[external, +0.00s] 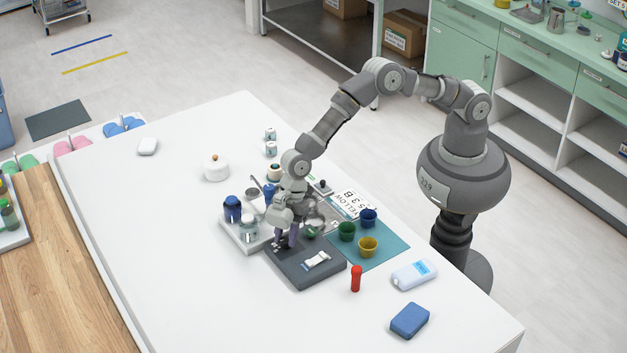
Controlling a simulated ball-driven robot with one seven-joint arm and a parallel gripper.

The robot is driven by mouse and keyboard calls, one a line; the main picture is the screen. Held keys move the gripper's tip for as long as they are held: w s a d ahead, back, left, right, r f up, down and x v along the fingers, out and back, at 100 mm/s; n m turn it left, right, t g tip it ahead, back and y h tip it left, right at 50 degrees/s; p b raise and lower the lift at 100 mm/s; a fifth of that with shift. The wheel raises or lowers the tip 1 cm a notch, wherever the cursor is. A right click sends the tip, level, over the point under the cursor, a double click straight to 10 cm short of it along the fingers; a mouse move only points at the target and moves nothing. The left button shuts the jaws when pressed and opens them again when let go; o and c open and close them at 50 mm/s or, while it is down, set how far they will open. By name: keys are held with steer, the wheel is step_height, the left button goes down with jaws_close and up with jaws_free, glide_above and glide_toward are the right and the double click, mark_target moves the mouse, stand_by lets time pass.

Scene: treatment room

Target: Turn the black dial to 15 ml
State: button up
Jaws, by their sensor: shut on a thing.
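A dark grey box (318,277) lies flat at the front middle of the white table, with a small white and dark panel (316,261) on its top. My gripper (287,243) points down over the back left part of this box. Its fingers are shut on a small dark thing at the box top, which by its place is the black dial. The dial is almost wholly hidden by the fingers, and its marks and setting cannot be read here.
A white tray (233,238) with blue-lidded jars stands close on the left. Green (346,232), blue (368,218) and yellow (368,247) cups stand on a teal mat (393,243) to the right. A red bottle (356,279) stands near the box. The table's left is mostly clear.

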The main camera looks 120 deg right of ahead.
steer(key=m, duration=0.2)
steer(key=m+t+h+p, duration=0.1)
steer(key=m, duration=0.1)
steer(key=shift+a+r+h, duration=0.1)
steer(key=shift+a+h, duration=0.05)
steer(key=shift+h, duration=0.15)
steer(key=m+h, duration=0.1)
steer(key=m, duration=0.3)
steer(key=shift+a+p, duration=0.1)
steer(key=shift+p, duration=0.25)
steer(key=m+h, duration=0.1)
steer(key=m, duration=0.2)
steer(key=shift+a+m+h, duration=0.1)
steer(key=shift+m+h, duration=0.2)
steer(key=shift+h, duration=0.1)
steer(key=shift+m+g+h, duration=0.6)
steer(key=shift+m, duration=1.3)
steer(key=o, duration=1)
steer(key=shift+o, duration=0.2)
